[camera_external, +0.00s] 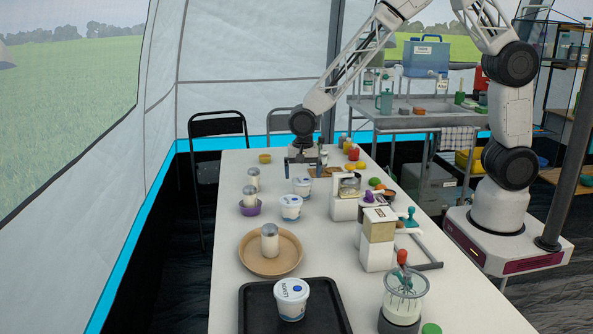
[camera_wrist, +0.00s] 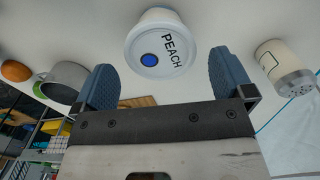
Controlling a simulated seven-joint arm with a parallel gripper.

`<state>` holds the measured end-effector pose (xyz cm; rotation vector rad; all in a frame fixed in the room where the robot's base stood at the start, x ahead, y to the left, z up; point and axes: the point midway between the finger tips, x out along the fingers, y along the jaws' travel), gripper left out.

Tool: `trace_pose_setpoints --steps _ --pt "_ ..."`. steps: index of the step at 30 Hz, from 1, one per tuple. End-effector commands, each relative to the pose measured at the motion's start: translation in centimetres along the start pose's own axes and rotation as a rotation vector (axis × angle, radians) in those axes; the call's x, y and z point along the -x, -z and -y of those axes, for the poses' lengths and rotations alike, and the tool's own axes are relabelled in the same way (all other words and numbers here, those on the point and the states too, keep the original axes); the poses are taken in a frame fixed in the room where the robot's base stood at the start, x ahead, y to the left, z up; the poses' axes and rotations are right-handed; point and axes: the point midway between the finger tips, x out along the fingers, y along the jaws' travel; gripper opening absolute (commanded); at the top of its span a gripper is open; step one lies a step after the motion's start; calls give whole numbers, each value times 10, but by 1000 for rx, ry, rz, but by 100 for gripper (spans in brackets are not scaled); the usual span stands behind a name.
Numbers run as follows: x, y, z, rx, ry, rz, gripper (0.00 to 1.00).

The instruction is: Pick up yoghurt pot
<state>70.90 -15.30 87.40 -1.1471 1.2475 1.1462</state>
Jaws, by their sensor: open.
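Several white yoghurt pots with blue marks stand on the long white table. One pot (camera_external: 302,187) stands close below my gripper (camera_external: 303,171), a second (camera_external: 291,207) is just nearer, and a lemon-labelled pot (camera_external: 291,299) stands on the dark tray at the front. In the wrist view, a pot labelled PEACH (camera_wrist: 158,47) with a blue dot on its lid lies ahead of my open gripper (camera_wrist: 163,72), in the gap between the fingers. It is probably the pot below my gripper. The fingers appear empty; contact cannot be told.
White shakers with metal lids stand left of the pots; one (camera_wrist: 284,70) shows beside the right finger. A grey pot (camera_wrist: 65,82) is beside the left finger. A tan plate (camera_external: 250,262) lies nearer.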

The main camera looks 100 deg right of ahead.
Motion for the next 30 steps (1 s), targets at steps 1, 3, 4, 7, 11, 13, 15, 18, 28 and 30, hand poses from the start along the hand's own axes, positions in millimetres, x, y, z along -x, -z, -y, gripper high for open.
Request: trace_pose_setpoints --steps 1,3,4,7,11,13,15,18,28,30 --pt "-4 0 0 0 -1 0 99" --pt "-10 -1 0 0 -2 0 99" --pt "-13 -2 0 0 -3 0 99" --pt "-24 -3 0 0 -3 0 99" --pt "-37 -3 0 0 -3 0 99" --pt "-43 -3 1 0 -1 0 99" --pt "-46 -3 1 0 -1 0 99" --pt "-48 -3 1 0 -1 0 99" --pt "-48 -3 1 0 0 0 99" --pt "-48 -3 1 0 0 0 99"
